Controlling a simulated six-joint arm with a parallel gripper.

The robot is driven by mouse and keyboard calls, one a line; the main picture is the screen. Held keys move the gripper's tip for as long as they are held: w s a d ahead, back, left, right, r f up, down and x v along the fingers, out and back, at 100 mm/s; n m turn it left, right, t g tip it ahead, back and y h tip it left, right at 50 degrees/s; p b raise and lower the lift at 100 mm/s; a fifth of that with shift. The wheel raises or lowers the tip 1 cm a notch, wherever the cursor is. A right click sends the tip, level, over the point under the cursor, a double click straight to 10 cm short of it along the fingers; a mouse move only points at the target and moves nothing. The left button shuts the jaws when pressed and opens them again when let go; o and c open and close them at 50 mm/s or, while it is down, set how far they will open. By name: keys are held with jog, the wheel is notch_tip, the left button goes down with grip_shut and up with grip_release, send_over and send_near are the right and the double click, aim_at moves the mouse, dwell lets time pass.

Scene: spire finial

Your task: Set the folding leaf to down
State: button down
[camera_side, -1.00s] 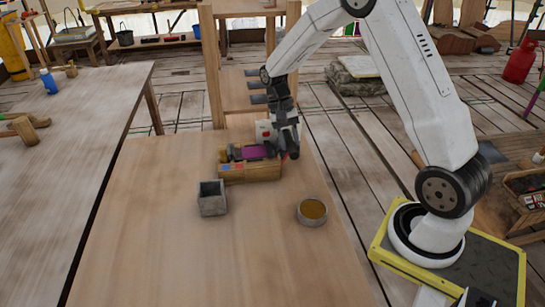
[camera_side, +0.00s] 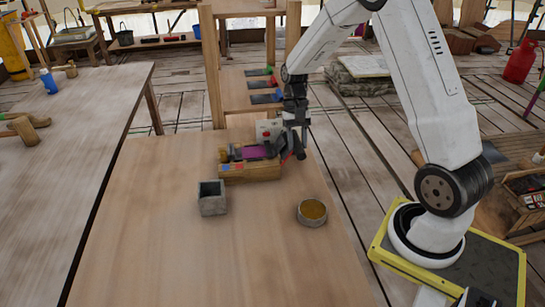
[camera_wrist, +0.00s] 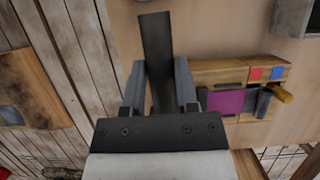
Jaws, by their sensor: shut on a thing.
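A wooden box fixture (camera_side: 250,173) stands at the far end of the near table. It has a purple panel (camera_side: 252,152), red and blue squares and dark blocks on top; the wrist view shows its purple panel (camera_wrist: 226,102) to the right of the fingers. My gripper (camera_side: 290,152) is at the right end of this fixture. In the wrist view my gripper (camera_wrist: 158,88) is shut on a dark flat strip (camera_wrist: 156,45), which looks like the folding leaf. The strip stands out beyond the fingertips. Its hinge is hidden.
A grey open box (camera_side: 211,200) and a round tan dish (camera_side: 312,213) stand in front of the fixture. A white panel with a red dot (camera_side: 267,131) stands behind it. A wooden rack (camera_side: 262,85) rises past the table's far edge. The table front is clear.

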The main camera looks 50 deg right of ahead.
jog(key=s+d+f+t+y, duration=0.1)
jog(key=s+d+f+y, duration=0.1)
jog(key=s+d+f+n+t+y, duration=0.1)
jog(key=s+d+f+t+y, duration=0.1)
jog(key=f, duration=0.1)
jog(key=s+d+f+t+y, duration=0.2)
jog(key=f, duration=0.1)
jog(key=shift+f+n, duration=0.25)
jog(key=shift+n, duration=0.15)
dwell(0.5)
jog(key=shift+s, duration=0.1)
jog(key=shift+c, duration=1.8)
grip_release()
jog(key=shift+r, duration=0.1)
